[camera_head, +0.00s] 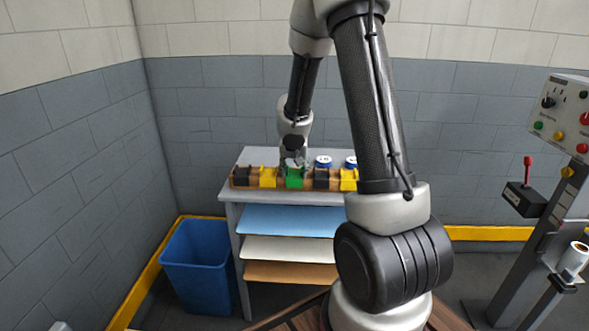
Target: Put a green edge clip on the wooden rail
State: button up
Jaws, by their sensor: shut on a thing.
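The wooden rail (281,184) lies along the front of a grey shelf unit's top. A green edge clip (295,179) is at the rail, between a yellow clip (268,178) on its left and a black clip (321,180) on its right. My gripper (294,163) points down right over the green clip and is shut on it. The fingertips are small in this view. I cannot tell whether the clip is seated on the rail or held just above it.
More black and yellow clips (348,180) sit along the rail. Blue-and-white round items (323,161) stand behind it. The shelf unit (228,197) holds blue, white and orange sheets. A blue bin (197,262) stands to its left, a control panel (566,115) at the far right.

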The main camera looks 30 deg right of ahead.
jog(key=shift+f, duration=0.2)
jog(key=o, duration=1)
jog(key=shift+o, duration=0.2)
jog(key=shift+r, duration=0.1)
